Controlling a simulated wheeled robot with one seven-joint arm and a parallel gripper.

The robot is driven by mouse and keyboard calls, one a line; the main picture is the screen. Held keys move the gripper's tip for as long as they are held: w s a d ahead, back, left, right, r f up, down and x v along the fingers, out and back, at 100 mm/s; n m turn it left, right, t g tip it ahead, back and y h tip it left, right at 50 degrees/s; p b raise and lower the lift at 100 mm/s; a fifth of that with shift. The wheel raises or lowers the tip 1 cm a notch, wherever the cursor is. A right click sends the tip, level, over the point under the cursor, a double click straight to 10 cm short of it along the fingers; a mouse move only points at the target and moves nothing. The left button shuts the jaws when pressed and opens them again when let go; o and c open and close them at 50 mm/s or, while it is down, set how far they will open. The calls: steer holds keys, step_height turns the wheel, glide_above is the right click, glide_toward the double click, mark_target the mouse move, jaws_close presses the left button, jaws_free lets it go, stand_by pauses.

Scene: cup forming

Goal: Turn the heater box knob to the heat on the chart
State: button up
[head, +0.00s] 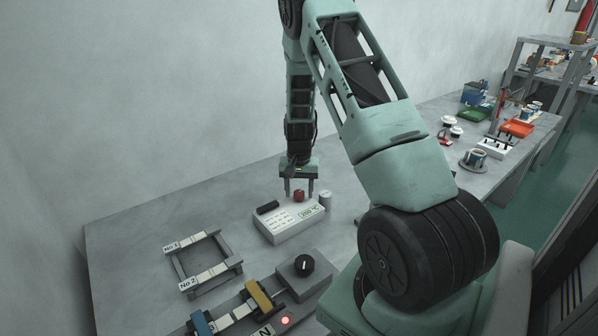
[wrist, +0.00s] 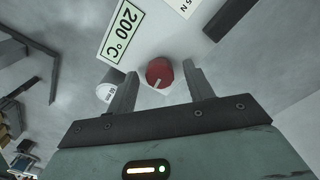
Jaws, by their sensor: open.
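A white box (head: 290,222) on the table has a panel with small text lines and a display (head: 310,212) reading 200 °C. The display also shows in the wrist view (wrist: 122,32). A round red knob (head: 299,196) is at the box's far side. In the wrist view the knob (wrist: 159,71) has a white pointer line toward the picture's bottom. My gripper (head: 299,191) is open and points down at the knob. In the wrist view its fingers (wrist: 160,82) stand on either side of the knob, with gaps. I cannot tell how deep they reach.
A white cylinder (head: 325,201) stands close to the right of the knob, and a black block (head: 268,207) lies left. In front are a grey box with a black knob (head: 304,264), a yellow block (head: 259,297) and a grey frame (head: 208,262). Free table lies left.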

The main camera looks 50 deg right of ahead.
mark_target(299, 192)
step_height(299, 192, up, 17)
steer(key=b, duration=0.1)
steer(key=shift+b, duration=0.3)
steer(key=shift+f, duration=0.1)
stand_by(0.4)
steer(key=s+a+r+n+y, duration=0.15)
steer(key=a+n, duration=0.65)
steer(key=a, duration=1.9)
steer(key=s+a+n, duration=1)
steer(key=s+a, duration=0.7)
steer(key=s, duration=0.4)
steer(key=shift+s+n+h, duration=0.2)
steer(key=shift+n+h, duration=0.2)
steer(key=shift+h, duration=0.05)
